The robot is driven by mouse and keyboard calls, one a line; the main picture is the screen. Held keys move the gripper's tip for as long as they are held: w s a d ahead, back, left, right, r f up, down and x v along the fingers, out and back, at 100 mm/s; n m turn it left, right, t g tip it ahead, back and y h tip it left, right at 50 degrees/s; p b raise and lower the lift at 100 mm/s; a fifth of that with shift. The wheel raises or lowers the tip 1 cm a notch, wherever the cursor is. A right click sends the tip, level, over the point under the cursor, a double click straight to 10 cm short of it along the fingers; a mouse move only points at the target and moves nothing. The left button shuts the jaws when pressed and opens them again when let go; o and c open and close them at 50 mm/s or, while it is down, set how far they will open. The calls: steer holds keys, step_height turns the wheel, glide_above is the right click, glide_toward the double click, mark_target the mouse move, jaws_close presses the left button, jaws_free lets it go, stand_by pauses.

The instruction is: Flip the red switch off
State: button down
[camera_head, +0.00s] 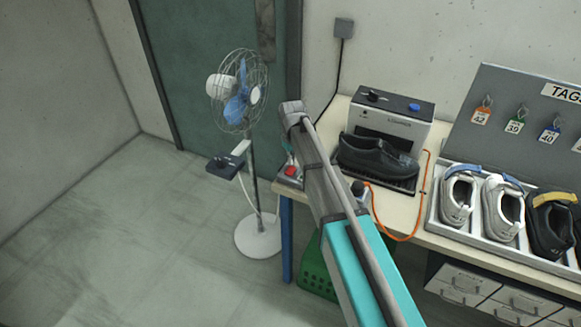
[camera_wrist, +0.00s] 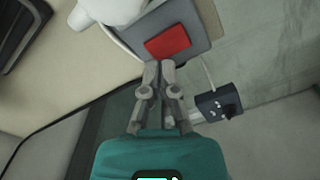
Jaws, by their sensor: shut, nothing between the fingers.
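The red switch (camera_wrist: 167,42) is a flat red rocker on a grey box (camera_wrist: 197,42) in the wrist view. In the head view the red switch (camera_head: 291,170) sits at the left end of the workbench, partly hidden by my arm. My gripper (camera_wrist: 159,66) is shut and empty, its fingertips close to the near edge of the red rocker in the wrist view. I cannot tell whether they touch it. In the head view my gripper (camera_head: 289,155) hangs by the switch, mostly hidden. Which way the rocker is tipped is unclear.
A standing fan (camera_head: 240,95) with a dark control box (camera_head: 225,165) is left of the bench. A machine (camera_head: 390,120) with a black shoe (camera_head: 377,156), an orange cable (camera_head: 420,205) and a shoe tray (camera_head: 433,218) occupy the bench. The floor at left is clear.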

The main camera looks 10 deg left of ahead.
mark_target(292, 168)
steer(key=shift+r+p, duration=1.9)
steer(key=shift+r, duration=0.25)
steer(key=s+d+m, duration=0.1)
steer(key=s+d, duration=0.2)
steer(key=d, duration=0.2)
steer(key=s+d+m, duration=0.1)
steer(key=s+d, duration=0.1)
steer(key=d, duration=0.2)
steer(key=s+d+m, duration=0.1)
steer(key=s+d, duration=0.2)
steer(key=d, duration=0.2)
steer(key=shift+s+d+m, duration=0.3)
steer(key=shift+s+m, duration=0.05)
steer(key=shift+m, duration=0.05)
steer(key=s+d+m, duration=0.4)
steer(key=s+d, duration=0.8)
steer(key=shift+d+m, duration=0.25)
steer(key=shift+m, duration=0.05)
steer(key=shift+w, duration=0.1)
